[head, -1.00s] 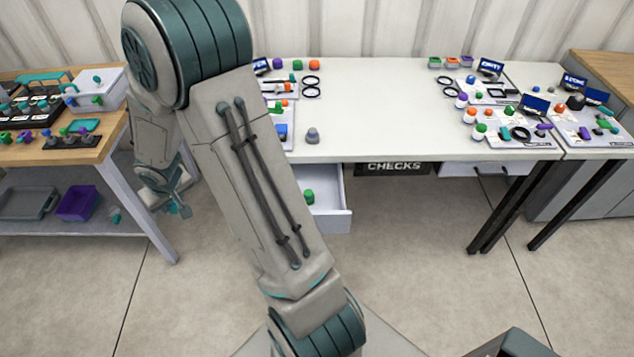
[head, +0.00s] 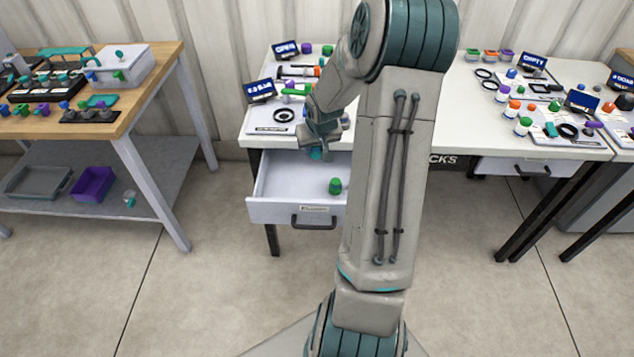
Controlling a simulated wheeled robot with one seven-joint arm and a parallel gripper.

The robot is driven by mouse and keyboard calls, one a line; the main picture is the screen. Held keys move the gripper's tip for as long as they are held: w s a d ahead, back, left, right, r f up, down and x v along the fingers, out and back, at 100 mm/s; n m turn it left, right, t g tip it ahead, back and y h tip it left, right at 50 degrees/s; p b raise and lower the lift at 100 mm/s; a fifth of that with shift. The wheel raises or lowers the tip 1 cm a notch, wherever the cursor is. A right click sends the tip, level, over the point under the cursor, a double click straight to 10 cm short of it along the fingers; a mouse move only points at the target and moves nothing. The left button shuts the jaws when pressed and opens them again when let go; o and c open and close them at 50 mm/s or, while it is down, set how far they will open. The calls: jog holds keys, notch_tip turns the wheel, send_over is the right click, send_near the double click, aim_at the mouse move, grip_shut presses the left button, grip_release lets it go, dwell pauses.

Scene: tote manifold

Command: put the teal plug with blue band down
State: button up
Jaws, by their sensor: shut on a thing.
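My gripper (head: 318,146) is over the open drawer (head: 278,212), near the front edge of the white table. It points down and is shut on a small teal thing (head: 317,155), which looks like the teal plug. The blue band cannot be made out at this size. The plug is above the drawer floor, towards the back of the drawer. The fingertips are small and partly hidden by the wrist. A green knob-like piece (head: 336,186) lies in the drawer, to the right of and nearer than my gripper.
The drawer's left part is bare. The white table (head: 256,137) behind holds signs, a black ring (head: 284,115) and several small parts. A wooden bench (head: 150,75) stands left, with a purple bin (head: 93,184) and grey tray (head: 38,182) on its lower shelf. My arm hides the drawer's right side.

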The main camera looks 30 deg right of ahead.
jog(key=s+d+f+b, duration=0.1)
jog(key=s+d+f, duration=0.1)
jog(key=d, duration=0.3)
jog(key=b, duration=0.3)
send_over(296, 186)
jog(key=s, duration=0.1)
jog(key=shift+m, duration=0.4)
jog(key=f, duration=0.6)
jog(key=shift+s+a+f, duration=0.2)
jog(key=shift+f, duration=0.1)
jog(key=shift+f+b, duration=0.5)
jog(key=shift+f, duration=1.5)
jog(key=shift+f, duration=0.2)
jog(key=o, duration=1)
jog(key=shift+c, duration=0.2)
jog(key=shift+r, duration=0.1)
